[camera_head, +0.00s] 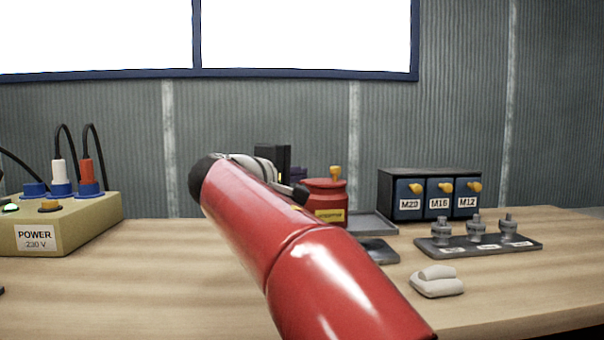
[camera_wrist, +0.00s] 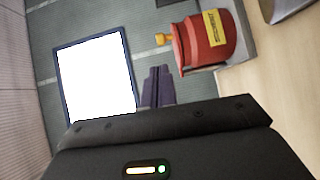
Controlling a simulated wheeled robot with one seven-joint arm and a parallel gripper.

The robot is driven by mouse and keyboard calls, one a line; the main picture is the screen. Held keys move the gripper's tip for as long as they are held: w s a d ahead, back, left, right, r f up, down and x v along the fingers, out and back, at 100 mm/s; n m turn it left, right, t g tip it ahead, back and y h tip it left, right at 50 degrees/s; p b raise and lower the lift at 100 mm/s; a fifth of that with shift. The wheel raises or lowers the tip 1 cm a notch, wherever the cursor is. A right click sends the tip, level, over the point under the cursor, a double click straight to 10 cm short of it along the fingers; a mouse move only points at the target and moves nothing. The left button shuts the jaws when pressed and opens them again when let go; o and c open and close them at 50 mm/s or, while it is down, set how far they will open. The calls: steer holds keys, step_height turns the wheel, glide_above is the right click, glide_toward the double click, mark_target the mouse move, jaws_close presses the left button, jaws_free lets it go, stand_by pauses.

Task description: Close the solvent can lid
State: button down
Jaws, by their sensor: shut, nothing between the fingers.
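The solvent can (camera_head: 325,197) is red with a yellow label and stands on the bench behind my arm, its lower left side hidden. Its lid has a yellow knob (camera_head: 335,173) and appears to lie over the top; I cannot tell whether it is fully shut. In the wrist view the can (camera_wrist: 215,42) appears tipped sideways, its knob (camera_wrist: 163,39) pointing left. My gripper (camera_wrist: 157,72) is shut and empty, with its dark fingers beside the can's top and apart from it. In the head view its fingers (camera_head: 298,174) show just left of the can.
A power box (camera_head: 80,222) is left.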

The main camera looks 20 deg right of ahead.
steer(key=p, duration=0.2)
glide_toward(339, 170)
steer(key=w+d, duration=0.2)
steer(key=w, duration=0.1)
steer(key=shift+d+f, duration=0.1)
steer(key=shift+d, duration=0.1)
steer(key=shift+w+d+b, duration=0.15)
steer(key=shift+w+d, duration=0.05)
steer(key=shift+d, duration=0.5)
steer(key=shift+w+d+b, duration=0.15)
steer(key=shift+w+d, duration=0.1)
steer(key=shift+d, duration=0.45)
steer(key=shift+s+a, duration=0.1)
steer(key=shift+s, duration=0.05)
